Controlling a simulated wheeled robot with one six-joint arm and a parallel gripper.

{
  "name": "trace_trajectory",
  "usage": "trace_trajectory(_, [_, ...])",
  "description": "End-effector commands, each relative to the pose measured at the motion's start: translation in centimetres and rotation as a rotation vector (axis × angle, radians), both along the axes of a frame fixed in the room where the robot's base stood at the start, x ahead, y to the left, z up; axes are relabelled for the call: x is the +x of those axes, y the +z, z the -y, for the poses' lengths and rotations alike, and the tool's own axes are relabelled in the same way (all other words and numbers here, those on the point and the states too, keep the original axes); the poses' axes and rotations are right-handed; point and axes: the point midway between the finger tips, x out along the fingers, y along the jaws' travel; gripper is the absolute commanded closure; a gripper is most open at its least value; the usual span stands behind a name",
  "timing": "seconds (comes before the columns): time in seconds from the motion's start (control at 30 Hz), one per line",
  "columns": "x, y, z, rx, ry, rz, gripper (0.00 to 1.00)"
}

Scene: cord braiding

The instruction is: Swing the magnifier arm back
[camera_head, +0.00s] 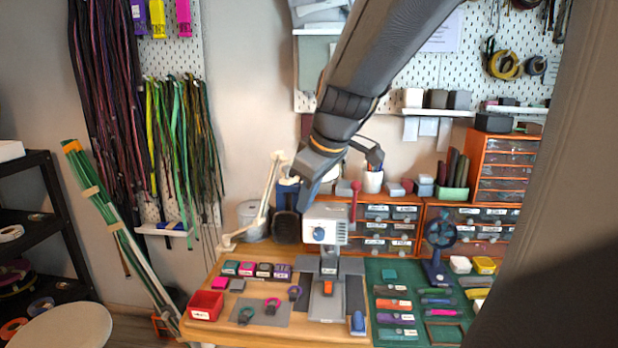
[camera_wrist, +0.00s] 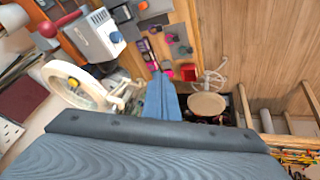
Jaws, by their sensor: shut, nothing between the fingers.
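The magnifier arm (camera_head: 263,205) is a cream jointed arm. It rises from the left back of the bench, and its upper end bends toward my gripper. In the wrist view its pale round magnifier head (camera_wrist: 58,75) is at the left, with the arm's links (camera_wrist: 122,92) beside my fingers. In the head view the magnifier head is largely hidden or hard to make out near my gripper. My gripper (camera_head: 306,197) points down above the back of the bench. Its blue-grey fingers (camera_wrist: 162,98) are together and empty. I cannot tell whether they touch the arm.
A white press (camera_head: 325,228) with a red lever stands just right of my gripper. A red tray (camera_head: 206,305) and several small spools lie at the bench's front left. A green mat (camera_head: 385,325) with tools covers the right. A round stool (camera_head: 68,326) stands at lower left.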

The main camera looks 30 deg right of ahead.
Motion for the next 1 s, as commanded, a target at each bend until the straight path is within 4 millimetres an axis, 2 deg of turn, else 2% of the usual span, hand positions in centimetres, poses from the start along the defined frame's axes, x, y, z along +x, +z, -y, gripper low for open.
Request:
trace_trajectory(0.03, [0.5,2.2,1.3,-0.031,0.035,0.044,1.0])
trace_trajectory(0.1, [0.8,4.6,2.5,-0.073,0.094,0.088,1.0])
trace_trajectory(0.2, [1.1,7.1,3.7,-0.122,0.155,0.133,1.0])
trace_trajectory(0.3, [1.1,8.5,4.3,-0.152,0.19,0.157,1.0])
trace_trajectory(0.37, [1.3,8.7,4.4,-0.161,0.201,0.163,1.0])
trace_trajectory(0.53, [2.3,7.3,4.4,-0.161,0.207,0.161,1.0])
trace_trajectory(1.0, [7.0,0.9,4.4,-0.161,0.204,0.16,1.0])
